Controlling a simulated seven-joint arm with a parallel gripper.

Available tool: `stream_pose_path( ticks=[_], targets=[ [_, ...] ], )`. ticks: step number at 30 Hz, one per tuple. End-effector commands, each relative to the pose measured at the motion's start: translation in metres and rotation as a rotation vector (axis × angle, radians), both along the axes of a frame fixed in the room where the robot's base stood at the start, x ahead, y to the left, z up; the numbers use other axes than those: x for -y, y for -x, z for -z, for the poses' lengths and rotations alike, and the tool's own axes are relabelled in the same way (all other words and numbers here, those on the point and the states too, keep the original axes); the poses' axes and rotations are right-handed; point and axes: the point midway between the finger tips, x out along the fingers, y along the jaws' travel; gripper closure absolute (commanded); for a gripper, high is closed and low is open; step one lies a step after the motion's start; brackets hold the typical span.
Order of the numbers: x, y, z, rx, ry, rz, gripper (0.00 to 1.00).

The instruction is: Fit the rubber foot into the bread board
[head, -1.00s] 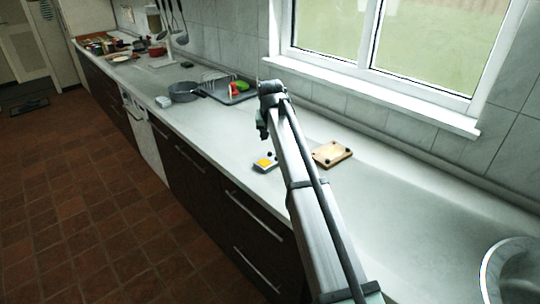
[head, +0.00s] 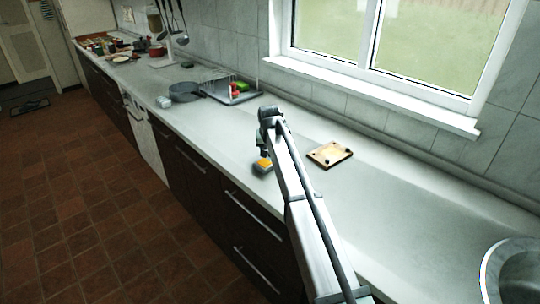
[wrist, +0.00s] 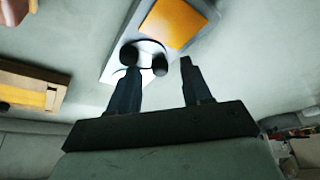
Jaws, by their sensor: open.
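The rubber foot (wrist: 160,65) is a small dark round piece between my fingertips in the wrist view. A second dark round shape lies just left of it; I cannot tell if it is another foot or a shadow. Both are by a pale tray (wrist: 115,68) with an orange-yellow block. My gripper (wrist: 157,70) is open, its fingers either side of the foot, with no clear contact. In the head view my gripper (head: 262,149) hangs over the tray and hides the foot. The bread board (head: 330,154) lies flat to the right, with dark spots near its corners.
A grey pan (head: 186,90) and a dish rack (head: 235,95) stand farther back on the counter. The window wall bounds the far side, and a round sink (head: 510,270) is at the lower right. The counter around the board is clear.

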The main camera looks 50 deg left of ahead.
Motion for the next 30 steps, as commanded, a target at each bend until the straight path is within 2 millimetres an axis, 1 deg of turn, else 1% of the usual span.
stream_pose_path(
  ticks=[1, 6, 21, 30],
  targets=[
    [-0.0006, -0.0008, 0.0039, -0.001, 0.001, 0.0, 0.51],
    [-0.0006, -0.0009, 0.0049, -0.002, 0.002, 0.0, 0.52],
    [-0.0001, 0.0001, 0.0078, -0.006, 0.006, 0.0, 1.0],
    [0.0005, 0.0014, 0.0092, -0.01, 0.009, 0.0, 1.0]
  ],
)
